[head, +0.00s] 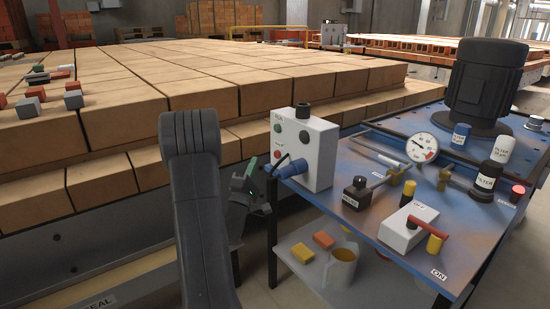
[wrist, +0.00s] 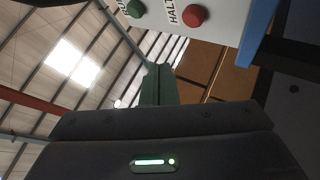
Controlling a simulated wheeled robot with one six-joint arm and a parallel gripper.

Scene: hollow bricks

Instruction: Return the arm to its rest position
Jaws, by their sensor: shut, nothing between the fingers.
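My gripper (head: 251,168) shows in the head view beside my dark arm, just left of the white control box. Its greenish fingers point upward. In the wrist view the fingers (wrist: 158,85) are together, with nothing between them, below the box's face. The control box (head: 318,155) stands upright on the near left corner of the blue table. Its red HALT button (wrist: 194,15) and a green button (wrist: 134,8) show in the wrist view. A small gap seems to lie between the fingers and the box, but the exact distance cannot be told.
The blue table (head: 385,225) holds a pressure gauge (head: 422,148), a grey switch box (head: 408,228), several cylinders and a dark motor (head: 487,80). A lower shelf carries a cup (head: 342,268) and small blocks. Stacked tan bricks (head: 200,90) fill the left and back.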

